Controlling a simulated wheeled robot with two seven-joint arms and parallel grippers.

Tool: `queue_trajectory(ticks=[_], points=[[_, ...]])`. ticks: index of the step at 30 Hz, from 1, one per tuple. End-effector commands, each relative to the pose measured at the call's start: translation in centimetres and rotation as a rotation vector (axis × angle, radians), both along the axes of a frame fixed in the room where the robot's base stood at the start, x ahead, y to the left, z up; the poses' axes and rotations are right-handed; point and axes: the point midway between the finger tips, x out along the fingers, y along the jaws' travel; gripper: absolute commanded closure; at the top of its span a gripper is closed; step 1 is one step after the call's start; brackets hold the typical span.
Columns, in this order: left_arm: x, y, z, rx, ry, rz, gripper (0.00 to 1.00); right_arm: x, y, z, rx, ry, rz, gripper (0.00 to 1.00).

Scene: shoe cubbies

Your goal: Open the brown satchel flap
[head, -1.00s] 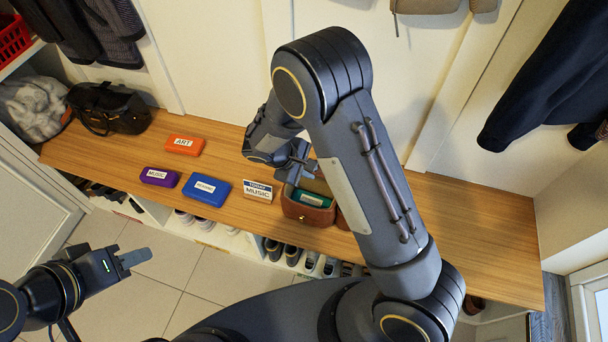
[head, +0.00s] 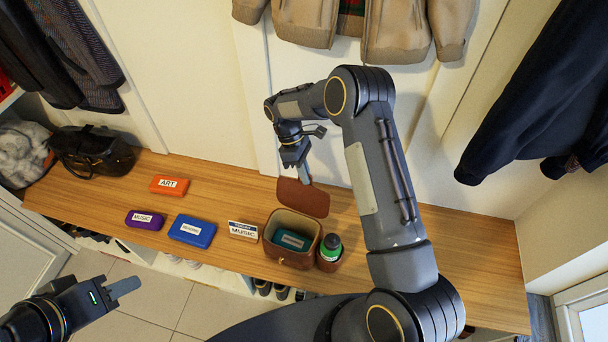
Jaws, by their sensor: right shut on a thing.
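The brown satchel (head: 290,259) stands on the wooden bench right of the middle. Its flap (head: 303,197) is swung up and back behind the opening, so the inside shows. A teal case with a white label (head: 292,240) lies inside. My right gripper (head: 304,177) is above the satchel's back, shut on the flap at its upper edge. My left gripper (head: 124,287) is at the lower left, over the floor and away from the bench; its fingers look together.
A green bottle (head: 331,246) sits in a pocket at the satchel's right side. To the left are a sign reading MUSIC (head: 243,230), a blue case (head: 192,231), a purple case (head: 145,219), an orange case (head: 169,185) and a black bag (head: 92,152). The bench's right part is clear.

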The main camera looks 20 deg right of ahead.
Motion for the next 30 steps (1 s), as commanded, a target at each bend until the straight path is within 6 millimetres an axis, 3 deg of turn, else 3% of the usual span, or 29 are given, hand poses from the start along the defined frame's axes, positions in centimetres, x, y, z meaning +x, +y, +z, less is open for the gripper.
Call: queue_trajectory(ticks=[19,24,30], points=[[0.00,0.00,-0.19,0.000,0.000,0.000,0.64,0.44,-0.39,0.04,-0.005,-0.007,0.002,1.00],[0.00,0.01,-0.20,0.000,0.000,0.000,0.64,0.43,-0.38,0.03,-0.005,-0.007,0.001,0.74],[0.00,0.00,-0.20,0.000,0.000,0.000,0.64,0.39,-0.35,-0.02,-0.005,-0.005,0.001,0.73]])
